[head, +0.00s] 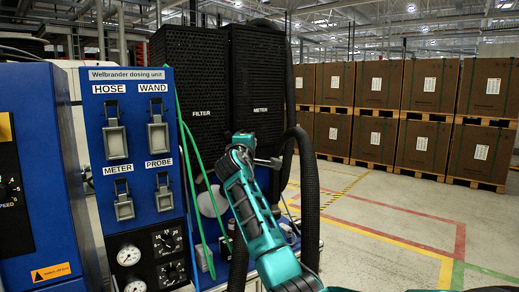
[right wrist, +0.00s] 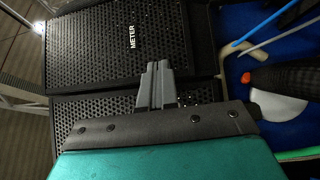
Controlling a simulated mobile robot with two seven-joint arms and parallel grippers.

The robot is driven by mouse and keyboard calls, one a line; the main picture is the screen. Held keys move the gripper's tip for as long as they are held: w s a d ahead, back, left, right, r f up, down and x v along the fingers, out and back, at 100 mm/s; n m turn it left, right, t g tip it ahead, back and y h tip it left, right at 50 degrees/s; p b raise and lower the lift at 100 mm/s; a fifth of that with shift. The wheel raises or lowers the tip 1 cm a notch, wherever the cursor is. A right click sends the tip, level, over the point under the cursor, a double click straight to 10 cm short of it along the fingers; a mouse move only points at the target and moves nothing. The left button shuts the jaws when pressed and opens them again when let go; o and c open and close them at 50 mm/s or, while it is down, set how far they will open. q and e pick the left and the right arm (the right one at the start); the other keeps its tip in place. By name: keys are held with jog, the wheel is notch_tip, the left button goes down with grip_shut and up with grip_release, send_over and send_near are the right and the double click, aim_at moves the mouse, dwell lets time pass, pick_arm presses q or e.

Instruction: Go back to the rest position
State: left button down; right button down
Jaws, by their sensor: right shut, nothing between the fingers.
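My right arm (head: 255,215) comes up from the bottom of the head view, teal, bent near the dosing unit. In the right wrist view my right gripper (right wrist: 158,75) is shut and empty, its grey fingers together in front of the black perforated METER cabinet (right wrist: 100,40). That METER cabinet (head: 260,90) stands behind the arm in the head view, beside the FILTER cabinet (head: 190,85). The blue Welbrander dosing unit (head: 128,73) is left of the arm, with HOSE, WAND, METER and PROBE latches. My left gripper is not in view.
A thick black hose (head: 310,190) hangs close to the right of the arm. Green tubes (head: 186,150) run left of it. An orange-and-black part (right wrist: 290,76) lies at right in the wrist view. Pallets with brown boxes (head: 380,85) stand behind; floor (head: 385,240) at right is clear.

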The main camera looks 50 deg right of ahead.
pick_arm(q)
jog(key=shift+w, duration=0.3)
pick_arm(e)
jog(key=shift+s+a+f, duration=0.1)
jog(key=shift+s+a, duration=0.15)
jog(key=shift+s, duration=0.85)
jog(key=shift+s+a+f, duration=0.1)
jog(key=shift+s+a, duration=0.1)
jog(key=shift+s, duration=0.85)
jog(key=s+a+f+n+t+y, duration=0.15)
jog(key=a+f+y, duration=0.35)
jog(key=a+f, duration=0.75)
jog(key=a+f+n+t+y, duration=0.15)
jog(key=a+f+y, duration=0.45)
jog(key=f, duration=1.1)
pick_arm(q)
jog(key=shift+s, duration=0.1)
pick_arm(e)
jog(key=s+a+f+m+g+y, duration=0.1)
jog(key=s+a+f+m+y, duration=0.2)
jog(key=s+a+f, duration=0.5)
jog(key=s+a+f+m+g+y, duration=0.1)
jog(key=s+a+f+m+y, duration=0.2)
jog(key=s+a+f, duration=0.6)
jog(key=s+a+y, duration=0.1)
jog(key=s+a, duration=0.3)
jog(key=s, duration=0.2)
jog(key=shift+a+m, duration=0.25)
jog(key=shift+m, duration=0.15)
